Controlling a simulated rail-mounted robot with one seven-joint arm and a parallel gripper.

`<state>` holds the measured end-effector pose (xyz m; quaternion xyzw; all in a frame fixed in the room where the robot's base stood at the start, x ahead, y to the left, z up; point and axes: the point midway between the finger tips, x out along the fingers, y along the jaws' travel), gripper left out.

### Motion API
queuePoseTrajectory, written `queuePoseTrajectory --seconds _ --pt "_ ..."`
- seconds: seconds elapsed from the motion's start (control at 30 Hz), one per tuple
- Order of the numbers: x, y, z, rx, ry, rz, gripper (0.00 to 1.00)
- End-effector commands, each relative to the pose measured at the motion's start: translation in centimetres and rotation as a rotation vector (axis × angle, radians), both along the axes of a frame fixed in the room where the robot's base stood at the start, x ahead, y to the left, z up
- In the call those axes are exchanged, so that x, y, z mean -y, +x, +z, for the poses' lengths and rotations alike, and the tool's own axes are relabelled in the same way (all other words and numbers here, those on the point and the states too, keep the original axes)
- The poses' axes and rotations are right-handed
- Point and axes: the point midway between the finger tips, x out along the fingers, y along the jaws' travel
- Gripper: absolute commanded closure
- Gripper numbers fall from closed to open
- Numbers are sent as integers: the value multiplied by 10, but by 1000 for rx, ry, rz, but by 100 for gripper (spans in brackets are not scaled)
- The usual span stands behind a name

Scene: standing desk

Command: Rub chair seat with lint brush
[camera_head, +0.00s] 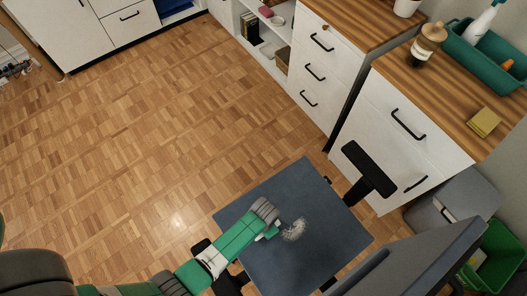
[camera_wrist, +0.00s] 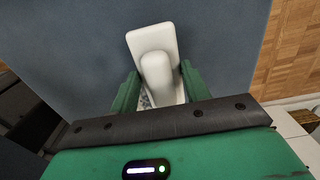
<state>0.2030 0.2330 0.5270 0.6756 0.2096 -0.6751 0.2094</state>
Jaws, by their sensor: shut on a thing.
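The chair seat (camera_head: 325,205) is a flat blue-grey square, and it fills most of the wrist view (camera_wrist: 60,50). In the wrist view my gripper (camera_wrist: 158,88) is shut on the white lint brush (camera_wrist: 150,44), whose flat head points away from me. The brush is mostly hidden by my gripper in the head view. I cannot tell whether it touches the seat.
The chair's black armrest (camera_head: 368,168) stands at the seat's far right corner, and its backrest (camera_head: 425,262) rises at the lower right. White drawer cabinets (camera_head: 390,135) with wooden tops stand behind. A green bin (camera_head: 503,255) is at the right. The parquet floor at left is clear.

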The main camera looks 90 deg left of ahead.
Motion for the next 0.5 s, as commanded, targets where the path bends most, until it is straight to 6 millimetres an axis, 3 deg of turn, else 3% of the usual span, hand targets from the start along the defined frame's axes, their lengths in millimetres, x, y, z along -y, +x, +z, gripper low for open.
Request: queuePoseTrajectory --seconds 0.1,0.5 --pt "1 0 16 0 0 -1 75" --pt "1 1 46 0 0 -6 75"
